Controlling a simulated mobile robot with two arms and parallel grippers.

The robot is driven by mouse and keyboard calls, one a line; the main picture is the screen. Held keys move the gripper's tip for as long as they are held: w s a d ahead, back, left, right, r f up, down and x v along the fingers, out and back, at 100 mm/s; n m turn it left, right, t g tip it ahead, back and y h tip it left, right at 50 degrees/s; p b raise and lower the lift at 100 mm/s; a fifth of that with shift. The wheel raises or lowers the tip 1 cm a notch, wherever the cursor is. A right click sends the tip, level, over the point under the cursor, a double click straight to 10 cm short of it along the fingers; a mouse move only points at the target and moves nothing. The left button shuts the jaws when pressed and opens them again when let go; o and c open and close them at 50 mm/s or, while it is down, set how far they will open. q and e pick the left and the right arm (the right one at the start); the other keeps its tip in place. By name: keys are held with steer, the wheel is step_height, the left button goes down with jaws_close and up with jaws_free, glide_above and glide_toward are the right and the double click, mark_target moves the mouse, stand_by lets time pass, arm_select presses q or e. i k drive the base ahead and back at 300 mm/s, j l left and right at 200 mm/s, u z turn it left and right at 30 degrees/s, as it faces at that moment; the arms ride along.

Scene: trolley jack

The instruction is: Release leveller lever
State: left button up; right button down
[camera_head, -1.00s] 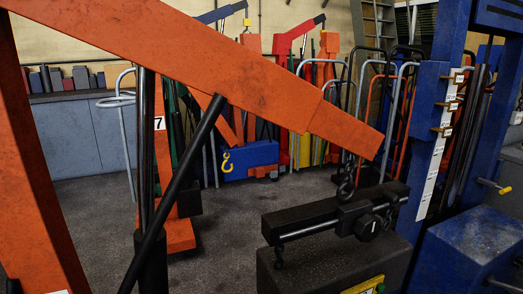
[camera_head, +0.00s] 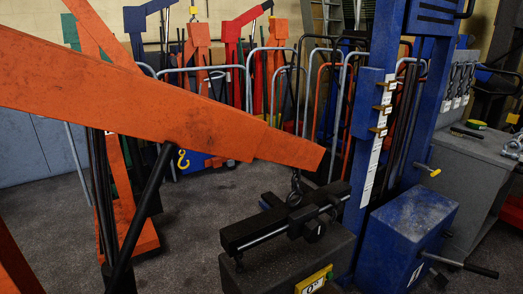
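An orange crane boom (camera_head: 170,105) runs from the left edge to the middle of the picture. A dark chain (camera_head: 295,187) hangs from its tip. Below it, a black leveller (camera_head: 262,228) with a shiny metal rod (camera_head: 271,238) sits over a grey block (camera_head: 250,270), which has a yellow label (camera_head: 314,279). A round black knob (camera_head: 314,230) is on the leveller's near side. I cannot pick out a separate lever on the leveller. A black ram (camera_head: 140,215) slants up to the boom. Neither of my grippers shows.
A blue press-like frame (camera_head: 403,130) with a blue box (camera_head: 405,235) and a projecting black-gripped bar (camera_head: 462,265) stands right of the leveller. A grey bench (camera_head: 470,170) is farther right. Trolleys and orange and red cranes line the back. Bare floor (camera_head: 190,225) lies left of the block.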

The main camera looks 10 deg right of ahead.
mark_target(335, 200)
steer(key=l+z, duration=0.15)
steer(key=z, duration=0.2)
steer(key=l+z, duration=0.15)
steer(key=z, duration=0.25)
